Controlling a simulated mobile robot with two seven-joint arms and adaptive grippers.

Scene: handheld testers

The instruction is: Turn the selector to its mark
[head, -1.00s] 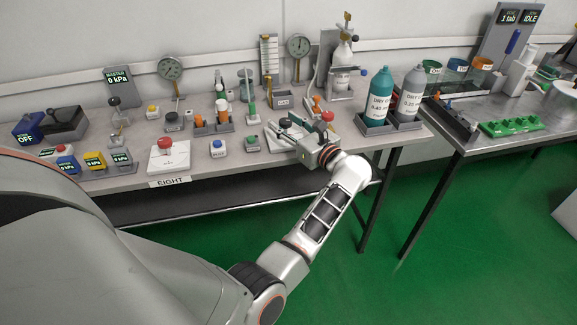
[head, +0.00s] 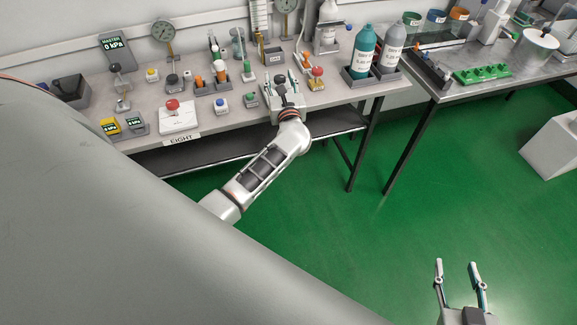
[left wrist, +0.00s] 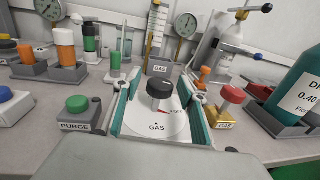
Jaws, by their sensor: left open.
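The selector is a black knob (left wrist: 160,91) on a round white dial (left wrist: 155,124) lettered OFF and GAS, with a small arrow above GAS. A red pointer line at the knob's foot points right, towards OFF. My left gripper (left wrist: 161,98) is open, with one teal-padded finger on each side of the knob and visible gaps between. In the head view my left gripper (head: 281,78) is over the bench at the dial and partly hides it. My right gripper (head: 458,265) is open and empty above the green floor at the lower right.
A green PURGE button (left wrist: 78,104) stands left of the fingers and a red-topped yellow GAS block (left wrist: 231,97) stands close on the right. Bottles (head: 364,52), gauges (head: 163,32) and a white box with a red knob (head: 178,117) share the crowded bench.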

